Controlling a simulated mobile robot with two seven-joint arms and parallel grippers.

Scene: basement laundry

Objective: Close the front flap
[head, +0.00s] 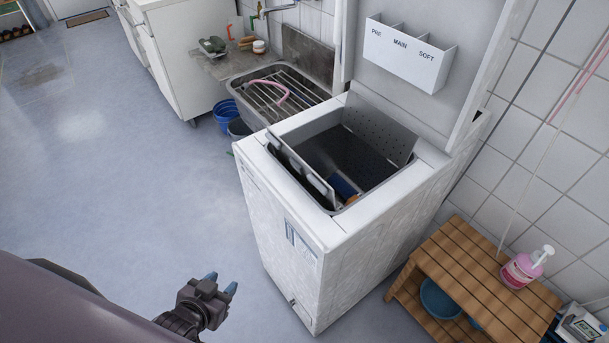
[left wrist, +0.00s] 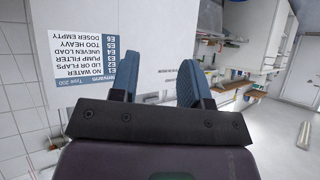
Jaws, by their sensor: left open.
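A white top-loading washing machine (head: 345,250) stands with its lid (head: 430,110) raised. In its opening, the grey front flap (head: 300,166) stands up and open along the front edge, with dark fittings on its edge. The perforated rear flap (head: 382,132) also stands open at the back. The dark drum between them holds some blue and orange items. My left gripper (head: 222,284) is open and empty, low in front of the machine and apart from the flap. Its blue fingers (left wrist: 158,82) also show in the left wrist view. My right gripper is not in view.
A slatted wooden bench (head: 475,275) with a pink bottle (head: 522,270) stands right of the machine. A metal sink (head: 285,85) and blue bucket (head: 227,113) are behind it. The floor to the left is clear. An error-code label (left wrist: 105,60) shows upside down in the wrist view.

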